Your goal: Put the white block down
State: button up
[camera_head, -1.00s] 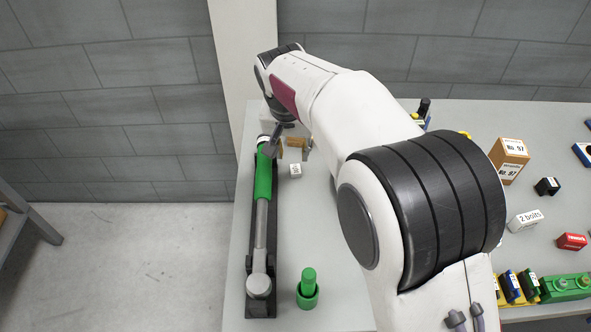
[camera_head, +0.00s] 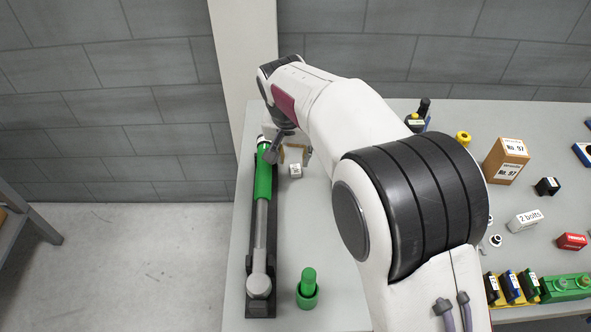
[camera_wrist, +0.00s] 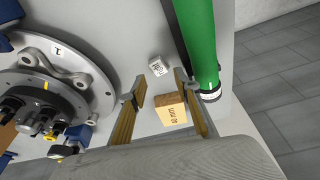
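The small white block (camera_head: 295,171) with dark print rests on the grey table, to the right of the green and grey cylinder. In the wrist view the white block (camera_wrist: 157,66) lies just beyond the fingertips, apart from them. My gripper (camera_head: 293,155) is above and behind the block in the head view. In the wrist view my gripper (camera_wrist: 160,78) has its two tan-padded fingers spread apart, with nothing clamped between them. A small tan box (camera_wrist: 170,108) with print shows between the fingers in that view, nearer the right one; its exact height is unclear.
The green and grey cylinder (camera_head: 263,185) lies in a black holder, close on the left. A green cup with a peg (camera_head: 308,290) stands near the front. A large round metal part (camera_wrist: 50,85) shows left in the wrist view. Table between block and cup is clear.

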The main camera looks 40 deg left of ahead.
aim_at(295, 169)
jog(key=shift+f, duration=0.1)
jog(key=shift+x, duration=2.5)
jog(key=shift+d, duration=0.1)
grip_shut()
jog(key=shift+w+r, duration=0.1)
jog(key=shift+r, duration=1.7)
jog(key=shift+s+d, duration=6.4)
